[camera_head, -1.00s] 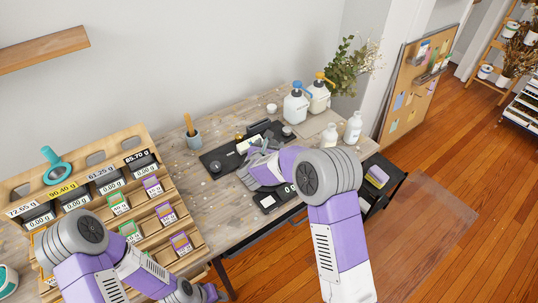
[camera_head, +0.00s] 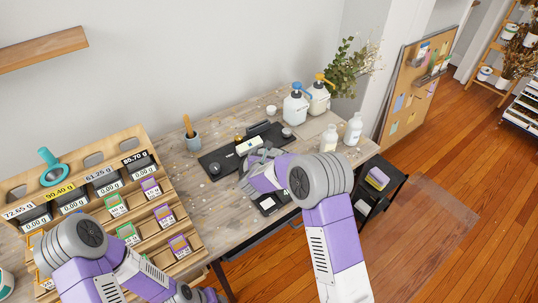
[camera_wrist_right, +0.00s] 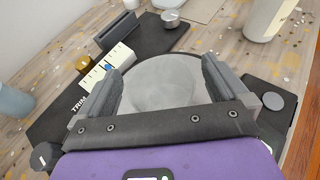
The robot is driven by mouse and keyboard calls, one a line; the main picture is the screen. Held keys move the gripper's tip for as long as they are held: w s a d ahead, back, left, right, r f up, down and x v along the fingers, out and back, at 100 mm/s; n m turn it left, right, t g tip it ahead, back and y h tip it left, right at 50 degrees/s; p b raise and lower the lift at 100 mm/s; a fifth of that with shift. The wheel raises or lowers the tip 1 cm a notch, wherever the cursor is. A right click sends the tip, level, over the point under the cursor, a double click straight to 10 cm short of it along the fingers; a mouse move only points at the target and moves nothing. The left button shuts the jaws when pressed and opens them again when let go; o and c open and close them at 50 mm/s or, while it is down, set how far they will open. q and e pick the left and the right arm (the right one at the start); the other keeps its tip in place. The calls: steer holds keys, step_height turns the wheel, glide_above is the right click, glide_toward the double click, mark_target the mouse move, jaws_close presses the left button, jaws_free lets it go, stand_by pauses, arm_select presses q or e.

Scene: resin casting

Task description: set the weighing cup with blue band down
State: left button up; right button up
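My right gripper (camera_head: 254,158) is low over the black work area on the table. In the right wrist view its two fingers (camera_wrist_right: 162,66) stand wide apart, with a round grey shape (camera_wrist_right: 163,85) filling the space between them. I cannot tell whether this is the weighing cup or a scale's round pan, or whether the fingers press on it. No blue band shows on it. The black scale (camera_head: 268,204) shows partly below the gripper. My left arm is at lower left, its hand (camera_head: 204,295) at the bottom edge; its fingers cannot be made out.
A white block with a blue dot (camera_wrist_right: 108,65) and a brass piece (camera_wrist_right: 84,64) lie left of the right gripper. Pump bottles (camera_head: 296,106) and white bottles (camera_head: 353,130) stand behind right. A grey-green cup (camera_head: 193,140) stands behind left. A wooden rack (camera_head: 188,222) fills the left side.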

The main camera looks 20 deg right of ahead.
steer(key=shift+r, duration=0.1)
steer(key=shift+s+a+r, duration=0.15)
steer(key=shift+s+a, duration=0.05)
steer(key=p+v, duration=0.1)
steer(key=v, duration=1)
steer(key=shift+s, duration=0.2)
